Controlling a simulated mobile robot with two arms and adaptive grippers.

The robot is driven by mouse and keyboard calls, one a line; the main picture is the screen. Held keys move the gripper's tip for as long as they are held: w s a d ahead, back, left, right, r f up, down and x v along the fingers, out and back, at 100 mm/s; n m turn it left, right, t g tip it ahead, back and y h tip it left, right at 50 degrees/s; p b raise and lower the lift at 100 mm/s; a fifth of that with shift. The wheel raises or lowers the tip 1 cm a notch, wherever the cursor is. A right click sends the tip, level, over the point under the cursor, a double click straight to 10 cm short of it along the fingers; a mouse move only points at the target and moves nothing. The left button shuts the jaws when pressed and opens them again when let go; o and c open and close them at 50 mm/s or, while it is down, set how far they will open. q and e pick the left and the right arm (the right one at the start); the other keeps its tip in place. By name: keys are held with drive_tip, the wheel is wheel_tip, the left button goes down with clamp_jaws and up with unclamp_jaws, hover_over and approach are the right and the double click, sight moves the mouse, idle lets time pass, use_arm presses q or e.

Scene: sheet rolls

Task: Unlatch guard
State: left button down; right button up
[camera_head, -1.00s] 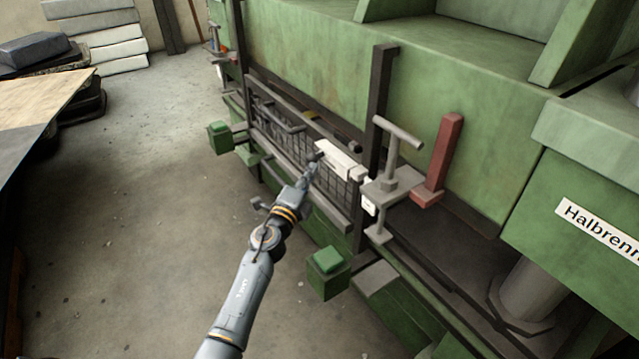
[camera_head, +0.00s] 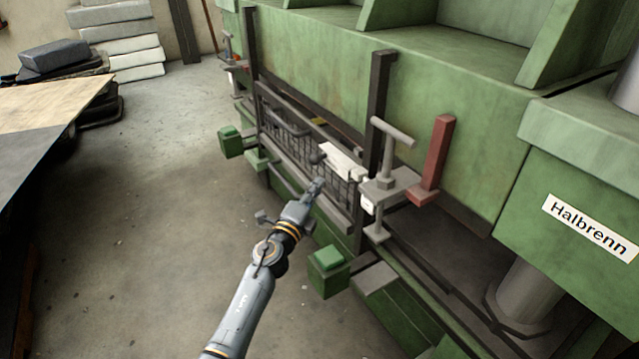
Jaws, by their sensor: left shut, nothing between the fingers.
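The guard is a dark wire-mesh panel (camera_head: 286,137) in a dark frame on the front of the green machine. A white latch block (camera_head: 341,159) sits at its right end, beside a dark upright post. A small dark knob (camera_head: 317,158) shows at the block's left end. I cannot tell whether the latch is released. My left gripper (camera_head: 319,182) is shut and empty, in front of the mesh just below the knob, with a small gap to it in the picture. My right gripper is not in view.
A grey T-handle clamp (camera_head: 388,160) and a red lever (camera_head: 436,158) stand right of the guard. Green boxes (camera_head: 328,270) stick out along the machine's lower front. A table (camera_head: 40,130) is at the left. The concrete floor between is clear.

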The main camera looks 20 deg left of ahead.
use_arm(q)
drive_tip(key=s+a+f, duration=0.1)
drive_tip(key=s, duration=0.7)
drive_tip(key=shift+f, duration=0.2)
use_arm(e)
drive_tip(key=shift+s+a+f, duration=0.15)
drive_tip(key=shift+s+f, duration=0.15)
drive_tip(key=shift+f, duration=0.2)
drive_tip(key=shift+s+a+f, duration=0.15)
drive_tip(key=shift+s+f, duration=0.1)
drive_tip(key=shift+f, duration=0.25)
use_arm(q)
drive_tip(key=shift+a, duration=0.1)
